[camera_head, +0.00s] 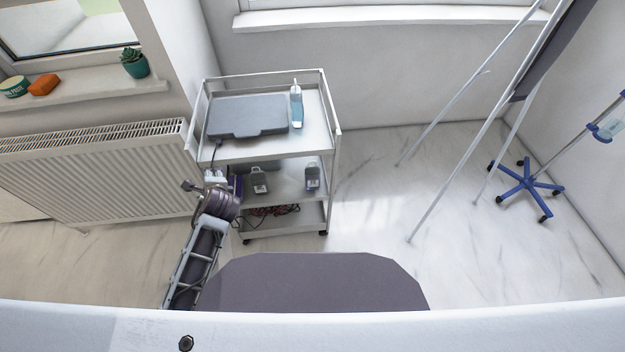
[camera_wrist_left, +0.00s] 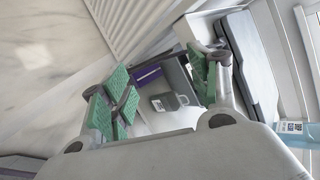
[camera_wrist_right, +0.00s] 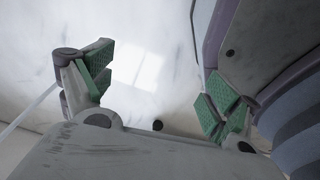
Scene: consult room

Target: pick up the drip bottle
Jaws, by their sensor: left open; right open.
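A clear bottle with pale blue contents (camera_head: 296,108) stands upright on the right of the trolley's top shelf. Part of it shows at the right edge of the left wrist view (camera_wrist_left: 293,130). Two smaller grey labelled items, one on the left (camera_head: 259,182) and one on the right (camera_head: 312,177), are on the middle shelf; I cannot tell if either is a drip bottle. My left gripper (camera_head: 215,178) is open at the trolley's left side; a grey labelled item (camera_wrist_left: 170,102) shows beyond its fingers, apart from them. My right gripper (camera_wrist_right: 158,88) is open and empty above the floor.
The white trolley (camera_head: 333,130) carries a closed grey case (camera_head: 246,117) on top and cables (camera_head: 272,210) below. A radiator (camera_head: 95,165) stands to the left. On the right are white stand legs (camera_head: 452,181) and a blue-wheeled drip stand (camera_head: 527,183). Floor between is clear.

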